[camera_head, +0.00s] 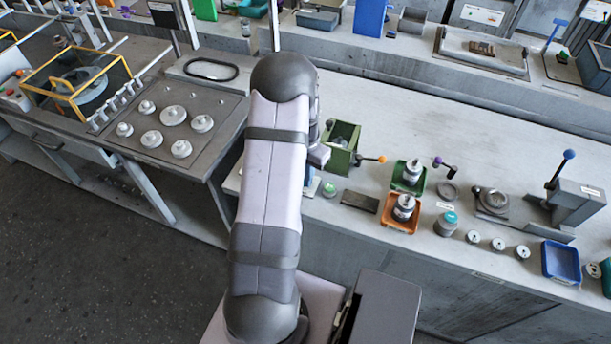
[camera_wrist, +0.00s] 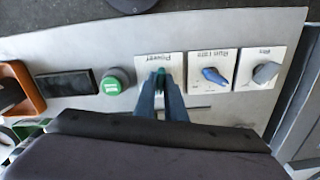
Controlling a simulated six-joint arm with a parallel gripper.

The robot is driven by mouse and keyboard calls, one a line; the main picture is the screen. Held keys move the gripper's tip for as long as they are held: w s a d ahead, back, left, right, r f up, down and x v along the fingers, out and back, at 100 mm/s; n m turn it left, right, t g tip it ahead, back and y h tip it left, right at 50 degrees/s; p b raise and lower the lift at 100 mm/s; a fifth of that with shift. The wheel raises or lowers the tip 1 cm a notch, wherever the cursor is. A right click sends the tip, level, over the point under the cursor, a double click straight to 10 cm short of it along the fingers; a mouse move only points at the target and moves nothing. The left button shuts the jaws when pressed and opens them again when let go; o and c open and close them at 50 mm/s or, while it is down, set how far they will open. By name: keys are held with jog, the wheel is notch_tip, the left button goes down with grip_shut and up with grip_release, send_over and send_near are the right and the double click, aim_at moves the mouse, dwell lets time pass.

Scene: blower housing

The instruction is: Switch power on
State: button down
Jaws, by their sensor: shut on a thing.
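In the wrist view a grey panel carries a white plate with an upside-down "Power" label (camera_wrist: 172,60). My gripper (camera_wrist: 161,82) has its two blue fingers over this plate. They are shut on the power switch (camera_wrist: 160,74), a small green knob mostly hidden between the fingertips. Its exact position cannot be told. In the head view my arm hides the gripper and most of the panel.
Right of the power plate are a blue knob (camera_wrist: 215,76) and a grey knob (camera_wrist: 266,72). Trays, including an orange one (camera_head: 402,227), stand on the bench.

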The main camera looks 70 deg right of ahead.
jog(key=shift+r, duration=0.1)
jog(key=m, duration=0.4)
jog(key=c, duration=1.9)
grip_release()
jog(key=shift+r+p, duration=2.4)
jog(key=shift+r, duration=0.6)
